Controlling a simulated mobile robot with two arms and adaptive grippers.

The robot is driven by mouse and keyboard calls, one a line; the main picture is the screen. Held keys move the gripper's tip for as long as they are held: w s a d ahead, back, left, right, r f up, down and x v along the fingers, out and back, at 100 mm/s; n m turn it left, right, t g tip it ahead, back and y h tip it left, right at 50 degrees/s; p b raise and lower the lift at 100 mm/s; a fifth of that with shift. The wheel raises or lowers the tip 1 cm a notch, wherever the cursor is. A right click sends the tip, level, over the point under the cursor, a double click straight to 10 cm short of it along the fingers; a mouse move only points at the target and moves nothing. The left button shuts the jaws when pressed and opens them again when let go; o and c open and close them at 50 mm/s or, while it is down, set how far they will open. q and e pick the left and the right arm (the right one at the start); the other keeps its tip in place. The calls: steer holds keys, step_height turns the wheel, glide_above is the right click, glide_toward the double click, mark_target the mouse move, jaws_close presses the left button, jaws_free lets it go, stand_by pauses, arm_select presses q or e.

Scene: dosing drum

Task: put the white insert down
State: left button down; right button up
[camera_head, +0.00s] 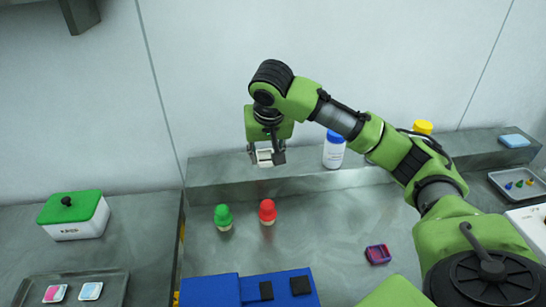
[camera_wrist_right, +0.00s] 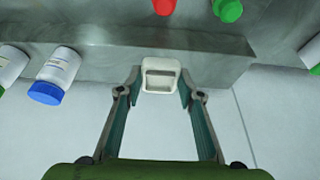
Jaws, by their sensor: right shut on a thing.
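The white insert (camera_head: 264,158) is a small, hollow, square-looking piece. My right gripper (camera_head: 266,162) points down and is shut on it, over the grey raised ledge (camera_head: 225,185) at the back of the bench. In the right wrist view, the insert (camera_wrist_right: 148,79) sits between the two fingertips (camera_wrist_right: 160,86), with the ledge and wall behind it. I cannot tell whether the insert touches the ledge. My left gripper is not in view.
A blue-capped white bottle (camera_head: 333,153) stands right of the gripper on the ledge. Green (camera_head: 223,216) and red (camera_head: 267,210) capped pieces stand in front. A green-lidded box (camera_head: 75,216) is at left, a blue block (camera_head: 210,291) at front. The ledge left of the gripper is clear.

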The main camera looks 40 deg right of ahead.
steer(key=w+d+f+p, duration=0.1)
steer(key=w+d+f, duration=0.1)
steer(key=w, duration=0.2)
steer(key=p, duration=0.2)
glide_above(265, 172)
step_height(265, 172, down, 6)
steer(key=shift+r, duration=0.1)
step_height(265, 172, down, 2)
steer(key=shift+f+p, duration=0.15)
steer(key=shift+p, duration=0.3)
steer(key=shift+f, duration=0.45)
steer(key=shift+f, duration=0.1)
steer(key=o, duration=1.1)
steer(key=b+v, duration=0.2)
steer(key=v, duration=1)
